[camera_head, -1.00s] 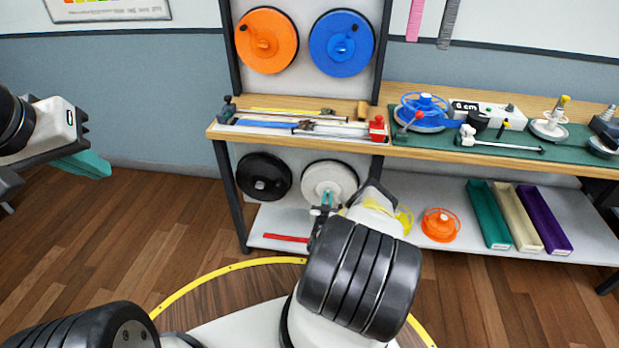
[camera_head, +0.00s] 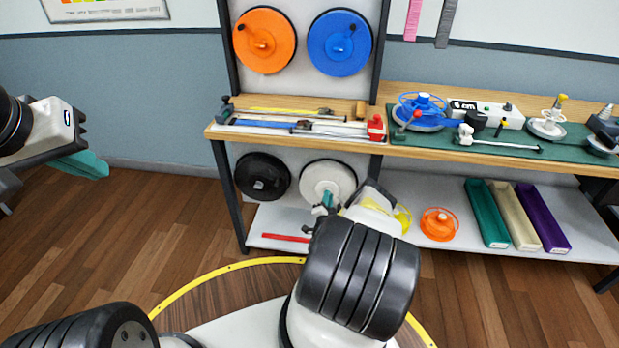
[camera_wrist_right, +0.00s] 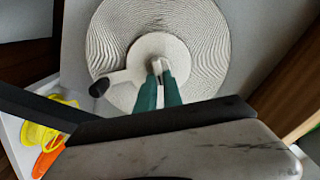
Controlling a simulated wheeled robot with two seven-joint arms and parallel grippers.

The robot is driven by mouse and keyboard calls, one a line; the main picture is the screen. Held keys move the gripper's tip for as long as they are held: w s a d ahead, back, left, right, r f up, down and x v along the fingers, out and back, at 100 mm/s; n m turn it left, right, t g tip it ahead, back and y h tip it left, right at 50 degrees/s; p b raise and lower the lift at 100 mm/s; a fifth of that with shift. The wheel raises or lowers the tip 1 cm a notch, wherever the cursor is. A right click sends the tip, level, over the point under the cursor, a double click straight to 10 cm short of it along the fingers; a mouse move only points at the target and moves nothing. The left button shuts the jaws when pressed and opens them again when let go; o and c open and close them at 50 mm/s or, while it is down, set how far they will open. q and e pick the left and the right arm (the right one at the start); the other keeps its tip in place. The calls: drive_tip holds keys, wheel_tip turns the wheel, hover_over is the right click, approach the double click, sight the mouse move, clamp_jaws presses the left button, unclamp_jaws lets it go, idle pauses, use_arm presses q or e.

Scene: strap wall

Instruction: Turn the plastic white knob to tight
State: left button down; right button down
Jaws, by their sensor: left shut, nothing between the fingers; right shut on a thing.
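The white knob (camera_wrist_right: 159,50) sits at the center of a white strap reel (camera_head: 328,174) low on the rack, below the blue reel. In the right wrist view the reel (camera_wrist_right: 212,40) fills the upper middle, and its small crank with a black handle (camera_wrist_right: 99,87) points to the lower left. My right gripper (camera_wrist_right: 160,70) has its teal fingers shut on the knob at the hub. In the head view my right gripper (camera_head: 325,200) is partly hidden by my own wrist. My left gripper (camera_head: 92,165) is shut and empty, far left, away from the rack.
A black reel (camera_head: 263,177) hangs left of the white one. Orange (camera_head: 265,40) and blue (camera_head: 341,43) reels hang above. The lower shelf holds a red bar (camera_head: 285,238), an orange spool (camera_head: 439,224) and colored long boxes (camera_head: 515,215). The wooden worktop (camera_head: 470,150) overhangs the lower reels.

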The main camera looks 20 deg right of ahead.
drive_tip(key=shift+s+f+m, duration=0.1)
drive_tip(key=shift+f+m, duration=0.15)
drive_tip(key=shift+m, duration=1.6)
drive_tip(key=shift+f+m, duration=0.2)
drive_tip(key=shift+m, duration=1.65)
drive_tip(key=c, duration=1.5)
unclamp_jaws()
drive_tip(key=shift+d, duration=0.1)
drive_tip(key=v, duration=0.8)
